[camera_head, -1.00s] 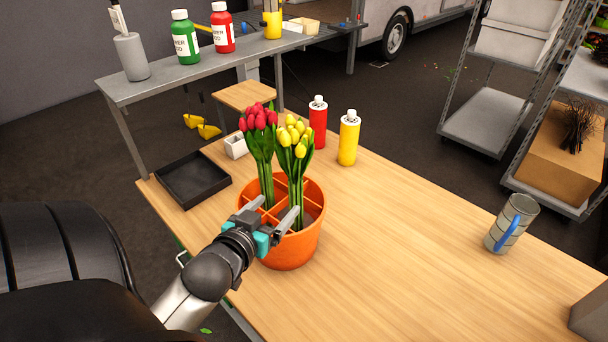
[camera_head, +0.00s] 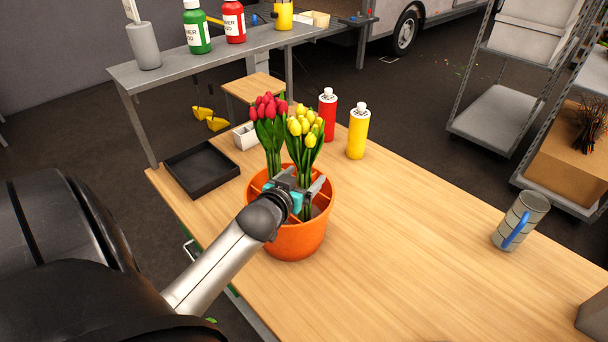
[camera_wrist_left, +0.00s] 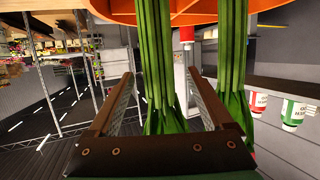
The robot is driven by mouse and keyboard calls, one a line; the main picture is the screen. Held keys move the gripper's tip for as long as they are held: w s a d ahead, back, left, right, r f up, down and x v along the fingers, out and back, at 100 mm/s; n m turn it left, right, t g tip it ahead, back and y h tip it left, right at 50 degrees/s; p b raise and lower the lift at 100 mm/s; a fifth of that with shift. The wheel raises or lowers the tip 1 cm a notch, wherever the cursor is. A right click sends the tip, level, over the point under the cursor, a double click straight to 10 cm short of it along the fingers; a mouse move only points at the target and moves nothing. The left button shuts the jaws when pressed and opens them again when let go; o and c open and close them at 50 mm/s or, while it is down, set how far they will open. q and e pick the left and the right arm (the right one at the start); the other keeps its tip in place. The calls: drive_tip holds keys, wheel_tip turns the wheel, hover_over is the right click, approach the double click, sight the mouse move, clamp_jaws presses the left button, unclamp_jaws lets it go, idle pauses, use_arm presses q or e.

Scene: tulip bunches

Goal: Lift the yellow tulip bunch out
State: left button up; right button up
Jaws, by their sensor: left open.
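The yellow tulip bunch (camera_head: 304,130) stands upright in the orange pot (camera_head: 297,240), with blossoms up and green stems going down into a compartment. My left gripper (camera_head: 304,183) is at the stems, just above the pot rim. In the left wrist view, which is upside down, the yellow bunch's stems (camera_wrist_left: 157,60) run between the two open fingers (camera_wrist_left: 160,95), with gaps on both sides. The red tulip bunch (camera_head: 269,110) stands behind and left; its stems (camera_wrist_left: 232,55) show outside the fingers in the wrist view. My right gripper is out of view.
A black tray (camera_head: 203,168) and a small white container (camera_head: 245,136) lie left of the pot. A red bottle (camera_head: 327,115) and a yellow bottle (camera_head: 358,132) stand behind. The table's middle and right are mostly clear.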

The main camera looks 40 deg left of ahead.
use_arm(q)
drive_tip(key=x, duration=0.3)
drive_tip(key=shift+w+a+f, duration=0.1)
drive_tip(key=shift+w+f, duration=0.05)
drive_tip(key=shift+w, duration=0.2)
clamp_jaws()
idle(0.4)
